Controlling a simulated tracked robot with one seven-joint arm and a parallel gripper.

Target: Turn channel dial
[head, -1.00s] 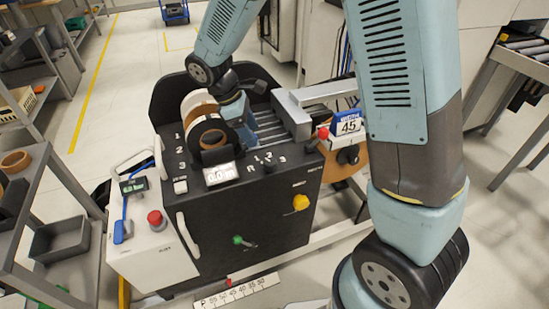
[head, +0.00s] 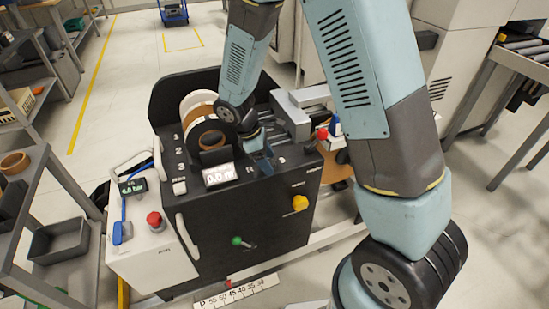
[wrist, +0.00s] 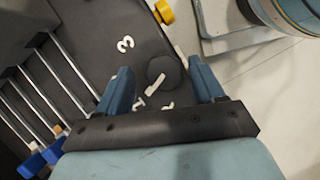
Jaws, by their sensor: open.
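The channel dial (wrist: 168,70) is a round black knob with a white pointer on the black machine panel. White marks including a "3" are printed around it in the wrist view. My gripper (wrist: 160,68) is open, with one blue finger on either side of the dial in that view. I cannot tell whether either finger touches it. In the head view my gripper (head: 259,158) is low over the panel top, right of the white display (head: 219,175), and hides the dial.
A yellow knob (head: 300,203) and a green-tipped lever (head: 237,241) are on the machine's front. A tape reel (head: 205,130) stands behind the display. A red button (head: 154,219) is on the white side box. Metal rods (wrist: 40,85) lie left in the wrist view.

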